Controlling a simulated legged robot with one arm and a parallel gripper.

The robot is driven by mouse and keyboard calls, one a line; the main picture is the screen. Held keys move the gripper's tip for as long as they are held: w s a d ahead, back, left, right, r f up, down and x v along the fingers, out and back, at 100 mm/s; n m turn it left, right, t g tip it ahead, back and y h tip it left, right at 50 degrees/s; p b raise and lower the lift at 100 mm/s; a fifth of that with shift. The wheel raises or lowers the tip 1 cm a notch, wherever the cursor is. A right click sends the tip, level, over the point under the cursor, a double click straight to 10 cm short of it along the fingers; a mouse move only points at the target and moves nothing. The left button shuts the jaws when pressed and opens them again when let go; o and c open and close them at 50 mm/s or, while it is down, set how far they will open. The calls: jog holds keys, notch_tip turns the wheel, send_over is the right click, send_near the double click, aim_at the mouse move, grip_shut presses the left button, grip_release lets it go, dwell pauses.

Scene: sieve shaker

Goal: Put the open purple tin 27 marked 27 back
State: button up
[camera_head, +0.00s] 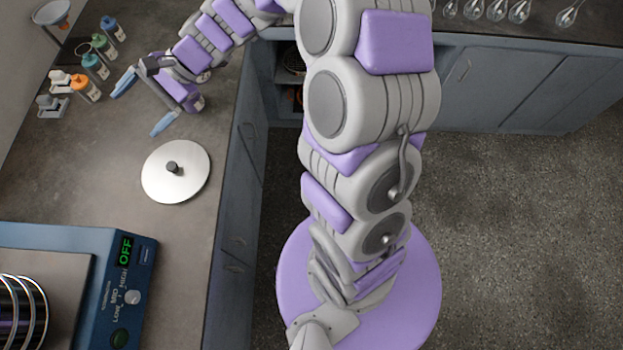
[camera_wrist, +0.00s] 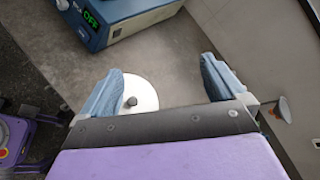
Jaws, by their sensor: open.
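I cannot make out a purple tin marked 27 in either view. My gripper (camera_head: 143,103) is open and empty above the bench at the left. Its two blue fingers also show spread apart in the wrist view (camera_wrist: 160,85). A round pale metal lid (camera_head: 175,185) with a dark knob lies on the bench in front of my gripper; it also shows in the wrist view (camera_wrist: 143,92), beside the left finger.
Bottles with blue, green, teal and orange caps (camera_head: 90,90) stand on the far left of the bench (camera_head: 120,215). A blue shaker (camera_head: 118,285) reads OFF and carries a ringed stack (camera_head: 22,310), cut off by the frame. Glassware (camera_head: 495,10) stands on the back counter.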

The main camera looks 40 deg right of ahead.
jog(key=s+d+n+g+h, duration=0.3)
jog(key=s+n+h, duration=0.3)
jog(key=s, duration=1.3)
jog(key=s+d+n+h, duration=0.5)
jog(key=s+d+h, duration=0.1)
jog(key=s+d, duration=0.8)
jog(key=shift+d+f, duration=0.15)
jog(key=shift+d, duration=0.25)
jog(key=shift+w, duration=0.1)
